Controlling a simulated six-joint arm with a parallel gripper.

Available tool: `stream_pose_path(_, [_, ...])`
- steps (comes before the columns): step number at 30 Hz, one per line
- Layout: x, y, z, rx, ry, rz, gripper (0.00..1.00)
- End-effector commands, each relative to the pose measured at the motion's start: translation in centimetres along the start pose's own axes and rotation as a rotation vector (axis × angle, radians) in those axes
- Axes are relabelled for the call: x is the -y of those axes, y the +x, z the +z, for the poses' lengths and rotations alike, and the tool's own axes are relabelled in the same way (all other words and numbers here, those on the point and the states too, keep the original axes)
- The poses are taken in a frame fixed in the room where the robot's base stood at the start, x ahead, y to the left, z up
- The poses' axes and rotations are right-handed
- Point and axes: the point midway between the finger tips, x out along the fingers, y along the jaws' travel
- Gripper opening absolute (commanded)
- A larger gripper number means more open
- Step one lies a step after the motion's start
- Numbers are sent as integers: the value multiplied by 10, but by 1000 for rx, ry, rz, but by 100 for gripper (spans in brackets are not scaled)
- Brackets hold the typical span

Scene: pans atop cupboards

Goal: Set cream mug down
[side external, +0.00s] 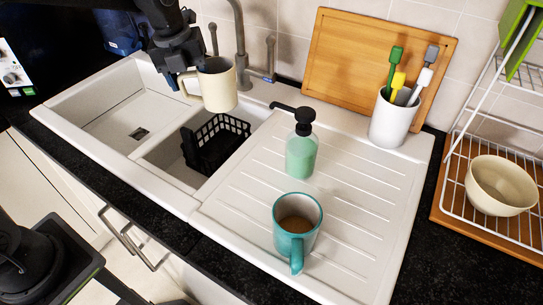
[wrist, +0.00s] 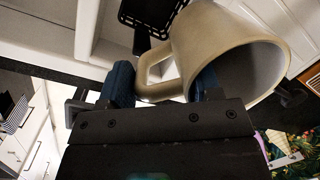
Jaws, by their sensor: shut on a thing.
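The cream mug (side external: 218,86) hangs upright in the air over the back of the sink, near the tap. My gripper (side external: 186,82) is at its left side, shut on it at the handle side. In the wrist view the cream mug (wrist: 222,50) fills the upper right, its open mouth facing right. The blue fingers of my gripper (wrist: 160,85) are on either side of the mug's handle. The white sink (side external: 110,110) and its ribbed drainboard (side external: 245,190) lie below and to the right of the mug.
A teal mug (side external: 297,228) and a green soap bottle (side external: 301,150) stand on the drainboard. A black basket (side external: 214,143) sits in the small basin. The tap (side external: 241,45) is close behind the mug. A white brush holder (side external: 393,120) stands at back right. The drainboard's left front is clear.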

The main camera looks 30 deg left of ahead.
Motion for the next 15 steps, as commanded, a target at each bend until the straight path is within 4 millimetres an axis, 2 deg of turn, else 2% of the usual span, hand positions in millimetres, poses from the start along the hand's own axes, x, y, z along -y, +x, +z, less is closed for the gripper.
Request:
stream_pose_path(3, [3, -6, -2, -17, 157, -19, 0])
stream_pose_path(9, [6, -10, -5, -37, 311, -34, 0])
stream_pose_path(15, [26, 5, -19, -44, 347, -35, 0])
